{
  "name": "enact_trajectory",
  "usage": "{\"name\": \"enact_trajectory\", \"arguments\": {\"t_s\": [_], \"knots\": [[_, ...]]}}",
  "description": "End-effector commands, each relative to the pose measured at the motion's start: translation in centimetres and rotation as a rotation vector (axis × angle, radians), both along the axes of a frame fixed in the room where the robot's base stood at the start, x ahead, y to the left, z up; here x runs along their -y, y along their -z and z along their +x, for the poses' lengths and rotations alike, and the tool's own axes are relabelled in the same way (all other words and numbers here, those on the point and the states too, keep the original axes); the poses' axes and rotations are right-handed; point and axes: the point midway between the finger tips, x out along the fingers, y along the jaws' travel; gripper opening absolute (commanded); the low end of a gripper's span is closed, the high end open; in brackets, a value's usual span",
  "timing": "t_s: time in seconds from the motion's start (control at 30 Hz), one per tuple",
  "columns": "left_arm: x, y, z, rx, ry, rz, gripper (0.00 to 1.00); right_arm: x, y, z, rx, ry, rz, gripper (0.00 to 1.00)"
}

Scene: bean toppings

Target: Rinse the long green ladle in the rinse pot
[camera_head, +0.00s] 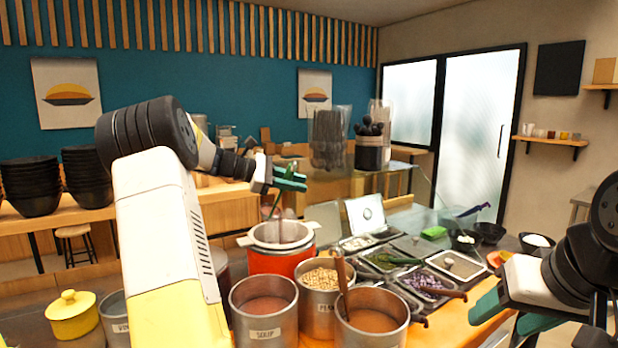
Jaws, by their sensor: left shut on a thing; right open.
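My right gripper (488,303) is open and empty at the right, away from the pots.
Metal pots stand in front: a soup pot (264,333), a bean pot (318,316) and a pot with a brown ladle (370,342). Topping trays (452,265) lie to the right. A yellow lidded pot (72,318) is at left. Black bowls (30,190) are stacked behind.

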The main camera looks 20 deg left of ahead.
Motion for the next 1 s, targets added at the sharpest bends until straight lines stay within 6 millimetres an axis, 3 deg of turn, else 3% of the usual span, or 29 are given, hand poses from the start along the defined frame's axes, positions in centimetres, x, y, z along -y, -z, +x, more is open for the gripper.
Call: {"name": "enact_trajectory", "arguments": {"t_s": [0.6, 1.0], "knots": [[4.3, 4.4, -1.3, 0.093, 0.004, 0.332, 0.0, 0.0, 0.0, 0.0, 0.0, 0.0, 0.0, 0.57], [5.8, 8.1, -1.6, 0.148, 0.004, 0.53, 0.0, 0.0, 0.0, 0.0, 0.0, 0.0, 0.0, 0.57]]}}
